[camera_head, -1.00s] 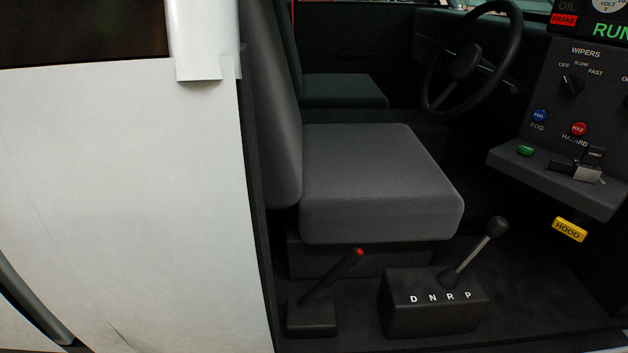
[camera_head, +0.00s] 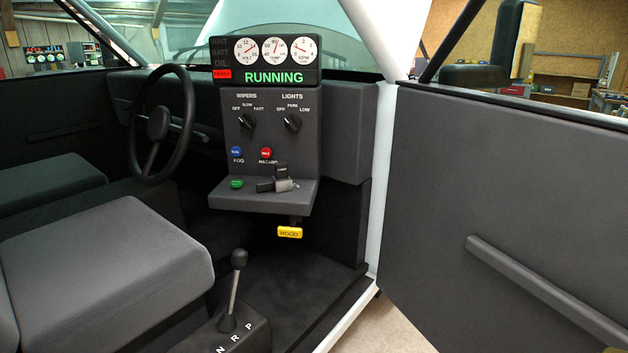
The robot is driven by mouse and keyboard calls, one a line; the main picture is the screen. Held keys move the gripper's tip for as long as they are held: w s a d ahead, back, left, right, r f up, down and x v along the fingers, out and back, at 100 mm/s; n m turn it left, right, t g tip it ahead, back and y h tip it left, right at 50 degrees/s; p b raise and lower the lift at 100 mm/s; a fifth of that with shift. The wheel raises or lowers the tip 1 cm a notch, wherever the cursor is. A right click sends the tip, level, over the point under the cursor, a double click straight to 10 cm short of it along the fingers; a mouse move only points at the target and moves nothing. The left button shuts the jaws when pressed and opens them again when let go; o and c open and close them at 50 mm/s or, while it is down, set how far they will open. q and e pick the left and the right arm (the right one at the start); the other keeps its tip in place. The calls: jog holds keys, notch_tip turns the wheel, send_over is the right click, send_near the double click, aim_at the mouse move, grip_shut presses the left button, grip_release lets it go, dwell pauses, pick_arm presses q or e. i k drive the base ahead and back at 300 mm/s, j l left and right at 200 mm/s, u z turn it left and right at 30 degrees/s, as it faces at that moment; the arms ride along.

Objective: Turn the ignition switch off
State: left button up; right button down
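The dash panel (camera_head: 262,118) stands in the middle of the view, with a display reading RUNNING (camera_head: 273,78) in green. On the small shelf (camera_head: 250,198) below it sits a dark and grey key-like lever (camera_head: 284,185), which may be the ignition switch. Its label and exact setting are too small to read. A green button (camera_head: 236,184) is to its left on the same shelf. Neither of my grippers shows in the view.
A steering wheel (camera_head: 160,125) and grey seat (camera_head: 105,250) are on the left. A gear lever (camera_head: 235,280) rises from the floor in front. A yellow HOOD handle (camera_head: 290,232) hangs below the shelf. The open door (camera_head: 500,190) fills the right side.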

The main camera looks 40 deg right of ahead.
aim_at(281, 186)
jog(key=z, duration=0.9)
